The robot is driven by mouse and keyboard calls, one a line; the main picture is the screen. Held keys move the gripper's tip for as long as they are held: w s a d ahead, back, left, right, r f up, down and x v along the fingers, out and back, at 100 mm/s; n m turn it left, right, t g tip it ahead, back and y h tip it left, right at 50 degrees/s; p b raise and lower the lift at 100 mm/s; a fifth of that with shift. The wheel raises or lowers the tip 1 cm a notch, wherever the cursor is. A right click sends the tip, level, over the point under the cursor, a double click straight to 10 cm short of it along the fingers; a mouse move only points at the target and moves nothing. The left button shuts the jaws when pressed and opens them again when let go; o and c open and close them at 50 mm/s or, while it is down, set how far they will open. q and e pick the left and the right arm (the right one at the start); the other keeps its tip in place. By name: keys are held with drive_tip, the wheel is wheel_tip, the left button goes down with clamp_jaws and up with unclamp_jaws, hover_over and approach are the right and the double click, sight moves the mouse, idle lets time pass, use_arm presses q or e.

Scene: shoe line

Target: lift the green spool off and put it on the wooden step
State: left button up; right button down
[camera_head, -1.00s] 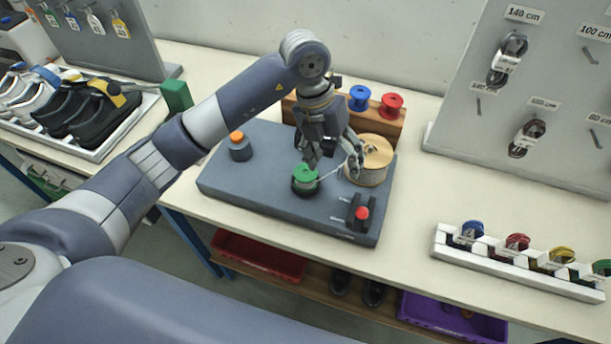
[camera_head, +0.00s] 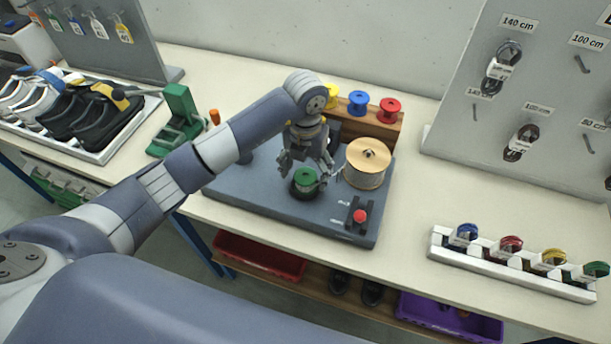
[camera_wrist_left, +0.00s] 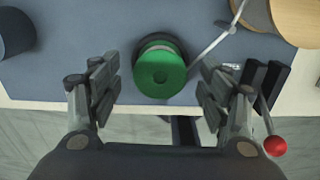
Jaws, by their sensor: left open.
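The green spool (camera_head: 305,177) sits upright on a dark holder on the grey machine base (camera_head: 270,207). The wrist view shows the green spool (camera_wrist_left: 161,72) from above, just ahead of the gap between my fingers. My left gripper (camera_head: 306,168) is open and empty, close above and behind the spool; its fingers (camera_wrist_left: 160,92) stand apart on either side in the wrist view. The wooden step (camera_head: 384,124) stands behind the base and bears a yellow, a blue (camera_head: 358,103) and a red spool (camera_head: 388,109). My arm hides its left part. My right gripper is out of view.
A large tan reel (camera_head: 366,163) stands right of the green spool, with a pale strand or arm between them. A red-knobbed lever (camera_head: 360,215) is at the base's front right. A green device (camera_head: 178,120) and shoe tray (camera_head: 100,155) are left.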

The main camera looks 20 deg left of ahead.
use_arm(q)
drive_tip(key=shift+f, duration=1.2)
drive_tip(key=c, duration=1.3)
drive_tip(key=shift+c, duration=0.2)
